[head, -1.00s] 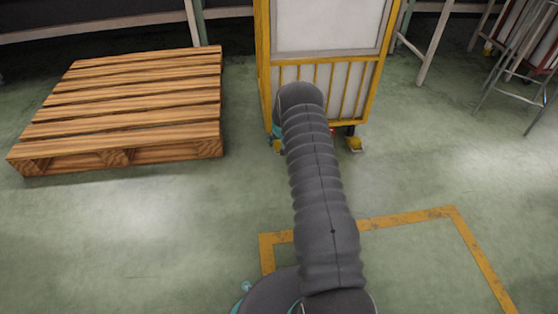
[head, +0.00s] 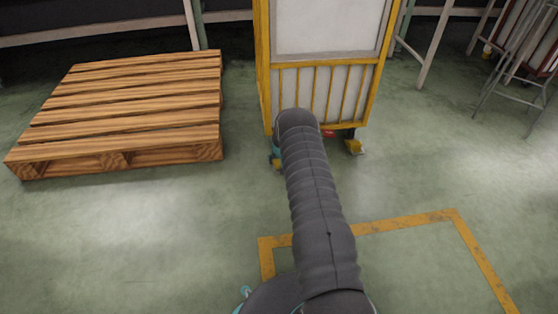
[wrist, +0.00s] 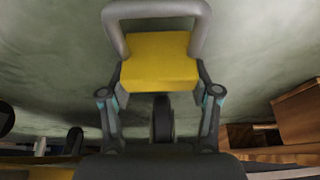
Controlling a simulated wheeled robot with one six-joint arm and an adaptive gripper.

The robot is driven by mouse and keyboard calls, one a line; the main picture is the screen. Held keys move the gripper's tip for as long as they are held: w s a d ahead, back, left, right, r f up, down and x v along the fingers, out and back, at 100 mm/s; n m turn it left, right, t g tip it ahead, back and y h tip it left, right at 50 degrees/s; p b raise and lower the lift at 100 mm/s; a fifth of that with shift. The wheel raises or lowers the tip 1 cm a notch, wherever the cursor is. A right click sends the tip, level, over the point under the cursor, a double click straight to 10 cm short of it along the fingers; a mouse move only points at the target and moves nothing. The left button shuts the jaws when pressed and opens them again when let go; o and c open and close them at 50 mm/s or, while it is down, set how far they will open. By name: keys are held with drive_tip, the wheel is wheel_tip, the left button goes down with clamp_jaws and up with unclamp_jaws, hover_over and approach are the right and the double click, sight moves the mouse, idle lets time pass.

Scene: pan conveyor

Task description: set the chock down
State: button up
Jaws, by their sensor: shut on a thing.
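The chock (wrist: 158,62) is a yellow block with a thick grey loop handle. In the wrist view it sits between the two fingers of my gripper (wrist: 160,82), which is shut on it. The handle stands out past the block, against green floor. I cannot tell whether the chock touches the floor. In the head view my dark, sleeved arm hides most of the gripper, and the chock cannot be made out clearly there.
A yellow-framed cart (head: 324,66) with a white panel stands just beyond the arm's end. A yellow piece (head: 354,147) is at its right caster. A wooden pallet (head: 125,112) lies to the left. Yellow floor marking (head: 405,222) is at the front right. Open floor lies between.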

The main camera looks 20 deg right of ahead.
drive_tip(key=shift+f, duration=0.1)
drive_tip(key=o, duration=1.6)
drive_tip(key=shift+c, duration=0.2)
